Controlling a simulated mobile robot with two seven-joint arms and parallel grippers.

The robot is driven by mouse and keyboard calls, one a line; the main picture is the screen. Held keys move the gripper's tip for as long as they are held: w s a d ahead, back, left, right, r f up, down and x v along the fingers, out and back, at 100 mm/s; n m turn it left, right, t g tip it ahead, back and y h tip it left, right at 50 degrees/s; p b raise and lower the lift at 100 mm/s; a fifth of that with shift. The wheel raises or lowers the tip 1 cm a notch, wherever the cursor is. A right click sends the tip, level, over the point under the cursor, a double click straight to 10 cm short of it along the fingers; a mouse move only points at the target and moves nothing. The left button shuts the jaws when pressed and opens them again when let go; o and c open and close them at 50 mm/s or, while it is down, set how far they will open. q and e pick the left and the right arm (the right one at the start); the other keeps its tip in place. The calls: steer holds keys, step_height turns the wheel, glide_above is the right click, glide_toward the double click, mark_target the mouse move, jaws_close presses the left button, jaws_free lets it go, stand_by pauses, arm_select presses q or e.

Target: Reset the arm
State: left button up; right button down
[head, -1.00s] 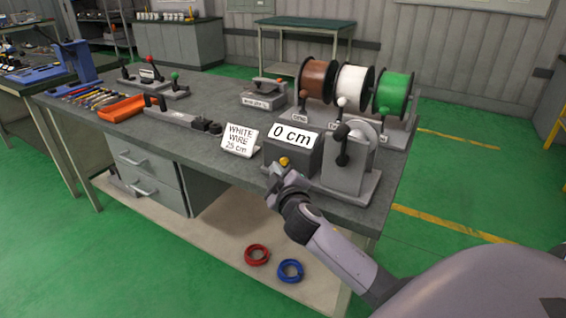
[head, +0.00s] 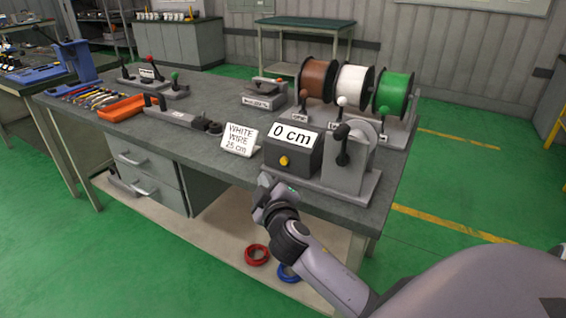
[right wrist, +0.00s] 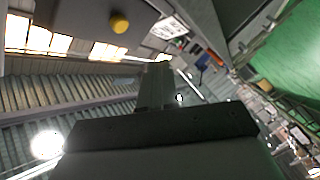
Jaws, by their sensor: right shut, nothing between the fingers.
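My right gripper (head: 264,182) is shut and empty. In the head view it is in front of the workbench's front edge, below and left of the counter box. The counter box (head: 303,160) has a yellow button (head: 284,161) on its front, and its display (head: 292,137) reads "0 cm". In the right wrist view the shut fingers (right wrist: 156,78) point up the picture, and the yellow button (right wrist: 120,22) shows at the upper left, apart from them. My left gripper is not in view.
The workbench (head: 215,165) holds a "WHITE WIRE 25 cm" sign (head: 240,140), a crank device (head: 350,160), and brown, white and green spools (head: 393,92). An orange tray (head: 120,108) lies at left. Red (head: 257,254) and blue (head: 288,272) coils lie on the lower shelf. Green floor at left is clear.

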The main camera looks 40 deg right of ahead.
stand_by(0.8)
steer(key=s+a+f+m+g+y+p, duration=0.1)
steer(key=s+a+f+y, duration=0.3)
steer(key=s+f, duration=0.6)
steer(key=s+a+f+m+g+y+p, duration=0.2)
steer(key=s+a+f+g+y, duration=0.2)
steer(key=s+a+f, duration=0.4)
steer(key=s+f, duration=0.2)
steer(key=s, duration=0.4)
steer(key=shift+s+a+g+y, duration=0.25)
steer(key=shift+a+g+y, duration=0.05)
steer(key=shift+a, duration=0.1)
steer(key=shift+d, duration=0.1)
